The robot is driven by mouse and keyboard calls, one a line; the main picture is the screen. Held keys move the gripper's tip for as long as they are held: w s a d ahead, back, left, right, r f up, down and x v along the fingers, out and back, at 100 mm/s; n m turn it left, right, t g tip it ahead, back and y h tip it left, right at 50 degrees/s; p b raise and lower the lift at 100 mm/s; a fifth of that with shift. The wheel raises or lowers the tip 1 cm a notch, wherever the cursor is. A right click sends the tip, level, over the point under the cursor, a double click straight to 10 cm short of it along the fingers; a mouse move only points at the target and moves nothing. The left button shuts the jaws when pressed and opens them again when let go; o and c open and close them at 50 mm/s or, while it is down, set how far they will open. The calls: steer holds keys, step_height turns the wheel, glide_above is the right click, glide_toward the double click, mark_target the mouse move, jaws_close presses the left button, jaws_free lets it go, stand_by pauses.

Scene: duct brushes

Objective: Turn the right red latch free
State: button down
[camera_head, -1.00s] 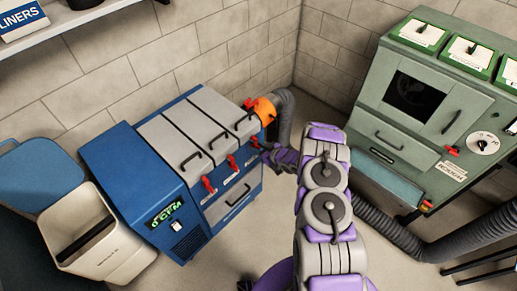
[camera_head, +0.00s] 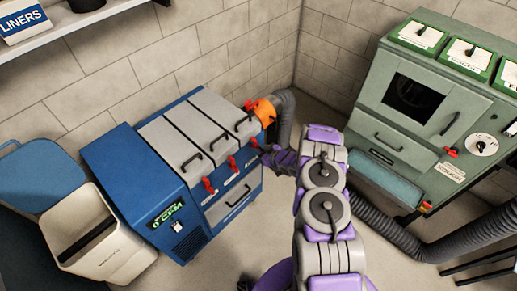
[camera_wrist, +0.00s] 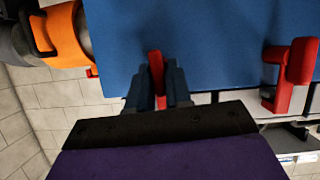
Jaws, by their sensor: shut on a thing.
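The blue duct unit (camera_head: 222,190) has three red latches on its front, below grey lids. The right red latch (camera_head: 253,142) is at the end nearest the orange collar. In the wrist view, a red latch (camera_wrist: 156,68) stands between the two fingers of my gripper (camera_wrist: 157,85), which is shut on it. My gripper (camera_head: 266,154) is small in the head view, at the unit's right front corner. The middle red latch (camera_head: 231,162) and left red latch (camera_head: 208,185) are clear of it. Another red latch (camera_wrist: 293,72) shows at the right in the wrist view.
An orange collar (camera_head: 264,110) joins a grey hose (camera_head: 285,115) behind the unit. A green cabinet (camera_head: 425,110) stands at the right, with a thick hose (camera_head: 385,230) on the floor. A white bin (camera_head: 105,245) stands at the left.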

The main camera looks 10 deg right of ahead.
steer(key=p, duration=0.1)
steer(key=n+p, duration=0.1)
steer(key=p, duration=0.1)
steer(key=shift+s+a+r+n+t+h, duration=0.2)
steer(key=shift+n+t+h, duration=0.1)
steer(key=shift+h, duration=0.1)
steer(key=n+t, duration=0.2)
steer(key=n, duration=0.1)
steer(key=f+n+t+h+b, duration=0.1)
steer(key=n, duration=0.3)
steer(key=a+f+n+t+h, duration=0.1)
steer(key=n+t, duration=0.1)
steer(key=n, duration=0.2)
steer(key=shift+s+f+t, duration=0.15)
steer(key=shift+s+t, duration=0.15)
steer(key=shift+n, duration=0.4)
steer(key=c, duration=1.3)
jaws_free()
steer(key=shift+o, duration=0.7)
